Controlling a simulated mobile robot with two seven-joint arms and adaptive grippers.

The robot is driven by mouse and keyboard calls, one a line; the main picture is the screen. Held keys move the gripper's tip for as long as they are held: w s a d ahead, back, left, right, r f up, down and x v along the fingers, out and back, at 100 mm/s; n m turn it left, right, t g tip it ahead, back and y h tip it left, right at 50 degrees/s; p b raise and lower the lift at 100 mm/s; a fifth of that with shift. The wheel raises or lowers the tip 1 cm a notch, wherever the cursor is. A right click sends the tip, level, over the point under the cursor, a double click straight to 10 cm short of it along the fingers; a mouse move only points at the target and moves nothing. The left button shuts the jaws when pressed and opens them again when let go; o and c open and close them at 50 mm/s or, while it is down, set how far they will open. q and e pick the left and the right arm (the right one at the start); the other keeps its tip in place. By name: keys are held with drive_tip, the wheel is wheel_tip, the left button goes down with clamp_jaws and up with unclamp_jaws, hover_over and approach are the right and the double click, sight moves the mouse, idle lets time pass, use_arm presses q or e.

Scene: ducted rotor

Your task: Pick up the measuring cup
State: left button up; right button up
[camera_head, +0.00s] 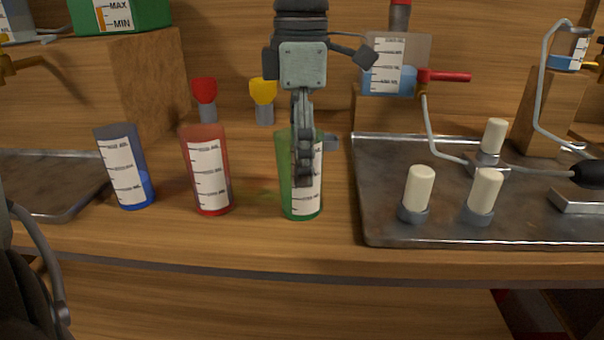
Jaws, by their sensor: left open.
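Three measuring cups with white graduated labels stand upright in a row on the wooden bench: a blue one (149,190), a red one (217,145) and a green one (287,185). My left gripper (304,165) points down at the green cup, seen nearly edge-on. Its dark fingers cover part of that cup's label and rim. It is open; I cannot tell whether it touches the cup or how the fingers sit around it. The blue and red cups stand clear to its left. My right gripper is not in view.
A metal tray (385,225) with several white-capped posts lies close on the right. Another tray (45,205) is at the left. Red (203,88) and yellow (263,91) funnel-shaped pieces stand behind the cups. A container of blue liquid (377,82) stands behind right.

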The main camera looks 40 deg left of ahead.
sight(304, 203)
use_arm(q)
wheel_tip(304, 203, down, 4)
drive_tip(key=shift+f, duration=0.2)
drive_tip(key=shift+c, duration=0.3)
drive_tip(key=c, duration=1.2)
